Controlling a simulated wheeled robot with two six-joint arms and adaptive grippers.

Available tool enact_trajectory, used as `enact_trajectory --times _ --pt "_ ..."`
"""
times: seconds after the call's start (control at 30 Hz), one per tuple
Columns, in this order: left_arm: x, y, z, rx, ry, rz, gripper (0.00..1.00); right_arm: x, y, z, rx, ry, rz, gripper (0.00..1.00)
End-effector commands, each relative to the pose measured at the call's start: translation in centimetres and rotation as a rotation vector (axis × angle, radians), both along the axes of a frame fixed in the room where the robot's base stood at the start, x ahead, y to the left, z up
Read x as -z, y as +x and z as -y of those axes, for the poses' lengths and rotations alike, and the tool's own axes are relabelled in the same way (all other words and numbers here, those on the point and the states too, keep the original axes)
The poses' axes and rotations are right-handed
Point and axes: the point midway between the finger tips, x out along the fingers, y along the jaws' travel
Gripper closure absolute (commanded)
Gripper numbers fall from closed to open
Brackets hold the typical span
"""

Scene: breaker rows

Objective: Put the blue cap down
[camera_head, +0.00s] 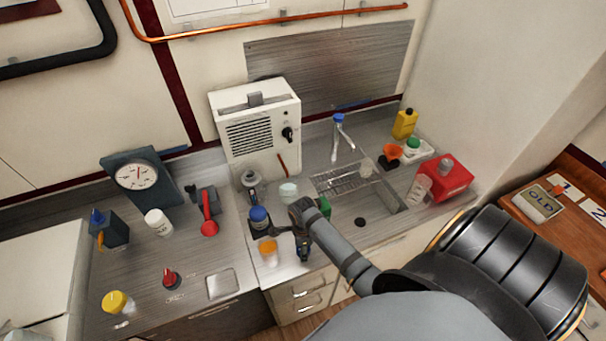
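A blue cap (258,213) sits on top of a small dark jar at the front of the counter, left of the sink. My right gripper (287,243) reaches in from the lower right, just right of that jar. Its dark fingers look spread, one pointing left beside the jar and the other pointing down, with no object visible between them. I cannot tell whether the left finger touches the jar. My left gripper is not in view.
An orange-capped jar (268,252) stands just in front of the blue-capped jar. A green object (324,206) is partly behind my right arm. A white box (258,125) stands behind, and the sink (384,205) lies right.

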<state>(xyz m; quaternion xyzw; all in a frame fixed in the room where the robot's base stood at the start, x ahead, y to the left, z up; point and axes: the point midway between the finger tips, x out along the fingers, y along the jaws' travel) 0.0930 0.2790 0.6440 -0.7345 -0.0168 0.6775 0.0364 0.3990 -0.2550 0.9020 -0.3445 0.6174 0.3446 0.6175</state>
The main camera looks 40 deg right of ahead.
Motion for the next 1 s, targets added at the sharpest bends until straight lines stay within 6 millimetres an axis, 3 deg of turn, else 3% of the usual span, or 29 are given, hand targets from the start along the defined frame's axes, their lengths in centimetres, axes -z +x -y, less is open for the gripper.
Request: enact_trajectory --times 0.3,0.43,0.8,1.0 --pt "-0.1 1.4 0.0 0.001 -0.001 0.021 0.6 -0.1 0.0 0.0 0.0 0.0 0.0 0.34" --pt "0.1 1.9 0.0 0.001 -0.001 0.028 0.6 -1.1 0.1 0.1 0.0 -0.002 0.003 0.34" --pt "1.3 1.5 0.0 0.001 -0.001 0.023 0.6 -9.8 0.1 0.0 -0.001 -0.001 0.004 0.34" --pt "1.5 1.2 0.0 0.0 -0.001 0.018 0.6 -12.2 0.1 0.0 0.0 -0.001 0.001 0.34"
